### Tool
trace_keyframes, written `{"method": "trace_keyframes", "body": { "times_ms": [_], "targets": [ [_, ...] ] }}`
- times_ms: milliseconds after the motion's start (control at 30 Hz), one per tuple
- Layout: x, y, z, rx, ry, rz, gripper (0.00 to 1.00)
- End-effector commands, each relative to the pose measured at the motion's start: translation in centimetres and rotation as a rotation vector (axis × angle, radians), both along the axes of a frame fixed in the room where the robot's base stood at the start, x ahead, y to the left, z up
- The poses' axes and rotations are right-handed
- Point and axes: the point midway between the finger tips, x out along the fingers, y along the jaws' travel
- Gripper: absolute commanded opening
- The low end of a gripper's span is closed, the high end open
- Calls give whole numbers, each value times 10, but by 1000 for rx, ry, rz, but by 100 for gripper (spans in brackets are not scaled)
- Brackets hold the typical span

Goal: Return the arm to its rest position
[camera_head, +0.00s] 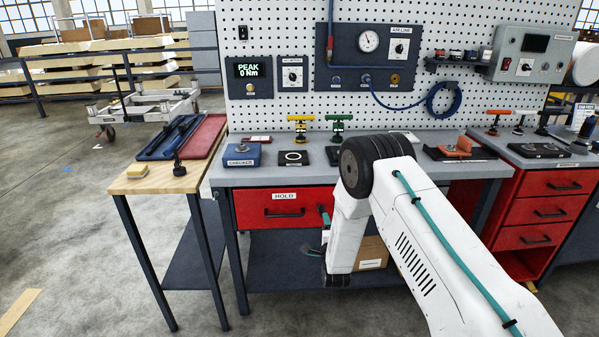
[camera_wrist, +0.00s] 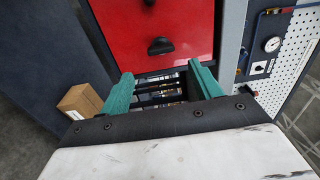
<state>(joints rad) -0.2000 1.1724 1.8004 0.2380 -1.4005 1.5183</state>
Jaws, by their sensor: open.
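My gripper (camera_wrist: 162,88) shows in the wrist view with its two green fingers spread wide and nothing between them. It is in front of the red drawer (camera_wrist: 150,35) marked HOLD, which also shows in the head view (camera_head: 258,208) and looks shut. In the head view my white arm reaches in from the lower right, bends at a dark joint above the bench front, and hangs down in front of the bench. The fingers are hard to make out there, low beside the arm's end.
The grey workbench (camera_head: 226,178) holds a blue checker box (camera_head: 241,155), yellow (camera_head: 301,128) and green (camera_head: 338,127) T-handled tools. A wooden side table (camera_head: 150,184) stands left. A cardboard box (camera_head: 372,254) sits under the bench, also in the wrist view (camera_wrist: 82,101).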

Motion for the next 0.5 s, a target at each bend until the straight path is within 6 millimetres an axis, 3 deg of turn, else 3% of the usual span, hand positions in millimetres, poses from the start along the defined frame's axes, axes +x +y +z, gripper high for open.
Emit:
{"method": "trace_keyframes", "body": {
  "times_ms": [133,200,267,367,500],
  "targets": [
    [-6,2,-37,-138,178,27,64],
    [-23,3,-69,-231,330,67,64],
    [-38,4,-86,-313,458,115,64],
    [-59,6,-89,-438,640,212,64],
    [-96,4,-61,-603,864,384,64]
  ]
}}
